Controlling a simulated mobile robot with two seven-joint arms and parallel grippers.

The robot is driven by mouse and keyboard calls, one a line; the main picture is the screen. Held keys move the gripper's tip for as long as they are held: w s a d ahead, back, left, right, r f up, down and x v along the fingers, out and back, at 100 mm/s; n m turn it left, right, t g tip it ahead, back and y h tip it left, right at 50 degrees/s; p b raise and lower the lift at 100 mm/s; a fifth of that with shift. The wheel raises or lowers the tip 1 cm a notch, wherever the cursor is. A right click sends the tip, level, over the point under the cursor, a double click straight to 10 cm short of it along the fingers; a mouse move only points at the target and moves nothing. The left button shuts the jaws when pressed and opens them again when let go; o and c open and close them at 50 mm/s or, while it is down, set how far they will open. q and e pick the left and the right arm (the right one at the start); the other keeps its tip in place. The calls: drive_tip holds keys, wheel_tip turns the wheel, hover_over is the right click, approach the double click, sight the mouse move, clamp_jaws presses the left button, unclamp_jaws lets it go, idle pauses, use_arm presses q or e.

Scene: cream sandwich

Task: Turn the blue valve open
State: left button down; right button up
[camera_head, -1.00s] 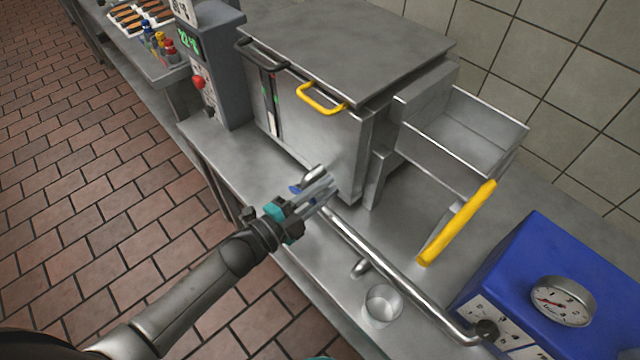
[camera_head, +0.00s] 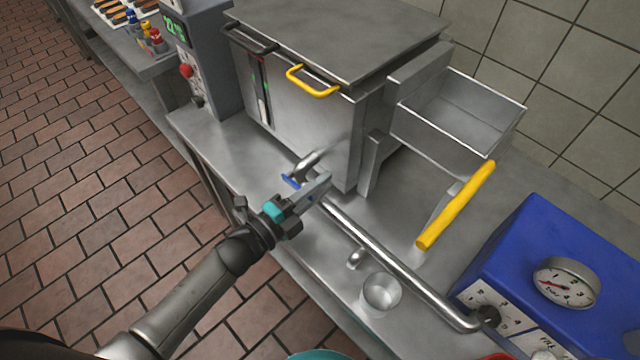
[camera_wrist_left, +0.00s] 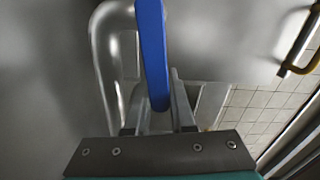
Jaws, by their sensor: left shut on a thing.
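In the left wrist view the handle (camera_wrist_left: 152,50) is a long flat blue lever that runs down between my fingers. My left gripper (camera_head: 321,187) is at the valve and partly covers it. It also shows in the wrist view (camera_wrist_left: 156,105), shut on the blue handle. The valve body is largely hidden in the head view. My right gripper is not in view.
A glass (camera_head: 380,293) stands beside the pipe. A blue box with a gauge (camera_head: 566,283) is at the right. The steel machine (camera_head: 300,110) has a yellow handle (camera_head: 313,82); a yellow bar (camera_head: 457,205) sits by the open steel tray (camera_head: 465,112).

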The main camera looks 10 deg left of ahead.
use_arm(q)
drive_tip(key=c, duration=0.8)
unclamp_jaws()
drive_tip(key=shift+o, duration=0.2)
drive_tip(key=p+v, duration=0.1)
drive_tip(key=v, duration=1.4)
drive_tip(key=shift+a, duration=0.15)
drive_tip(key=shift+f, duration=0.1)
